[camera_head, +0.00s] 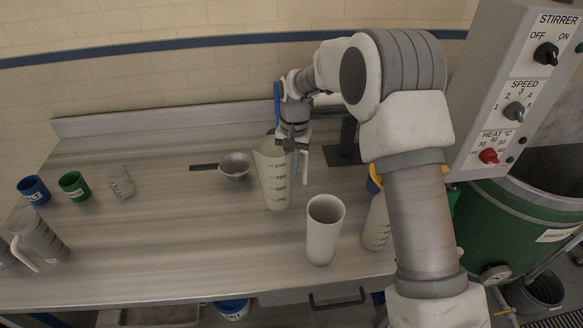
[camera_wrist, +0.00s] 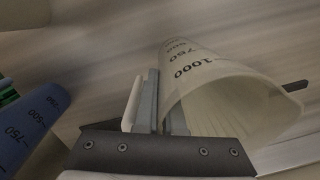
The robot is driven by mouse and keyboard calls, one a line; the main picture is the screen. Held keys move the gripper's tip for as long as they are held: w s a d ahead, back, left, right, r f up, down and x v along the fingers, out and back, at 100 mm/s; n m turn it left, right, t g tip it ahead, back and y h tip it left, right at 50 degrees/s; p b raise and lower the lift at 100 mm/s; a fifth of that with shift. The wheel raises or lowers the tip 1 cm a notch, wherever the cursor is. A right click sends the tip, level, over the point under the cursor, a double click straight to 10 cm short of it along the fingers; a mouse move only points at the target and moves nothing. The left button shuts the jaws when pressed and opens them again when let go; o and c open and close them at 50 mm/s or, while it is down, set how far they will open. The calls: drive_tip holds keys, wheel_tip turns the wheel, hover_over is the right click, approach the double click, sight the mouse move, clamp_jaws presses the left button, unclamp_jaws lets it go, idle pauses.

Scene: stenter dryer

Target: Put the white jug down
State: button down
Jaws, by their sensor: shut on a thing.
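The white jug (camera_head: 272,182) with dark volume marks stands upright in the middle of the bench in the head view. My gripper (camera_head: 292,146) is at its right upper side and shut on it. In the wrist view the jug (camera_wrist: 215,72) shows its open rim and the 1000, 750 and 500 marks, right beside my finger pads (camera_wrist: 163,100). I cannot tell whether the jug's base touches the bench.
On the steel bench (camera_head: 180,240), a long-handled strainer (camera_head: 234,165) lies left of the jug. A tall white cylinder (camera_head: 323,230) stands in front right, with a marked bottle (camera_head: 376,222) beyond. Blue (camera_head: 33,188) and green (camera_head: 73,185) cups stand left.

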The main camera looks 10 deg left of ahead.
drive_tip(key=c, duration=1)
unclamp_jaws()
wheel_tip(320, 180, up, 12)
drive_tip(key=r, duration=0.1)
drive_tip(key=s+d+r+t, duration=0.1)
drive_tip(key=s+d+r, duration=0.2)
drive_tip(key=d+r, duration=0.3)
drive_tip(key=s+d+r+t, duration=0.2)
drive_tip(key=s+d+r, duration=0.4)
drive_tip(key=s+d, duration=0.25)
drive_tip(key=shift+s+d+f+n+t, duration=0.2)
drive_tip(key=shift+s+d+f+t, duration=0.7)
drive_tip(key=shift+s, duration=2)
drive_tip(key=shift+s+d+f+n+t, duration=0.25)
drive_tip(key=shift+s+d, duration=1.3)
drive_tip(key=shift+s, duration=1.3)
drive_tip(key=shift+s+d+f+n+t, duration=0.15)
drive_tip(key=shift+s+d+f+t, duration=0.75)
drive_tip(key=shift+s, duration=2)
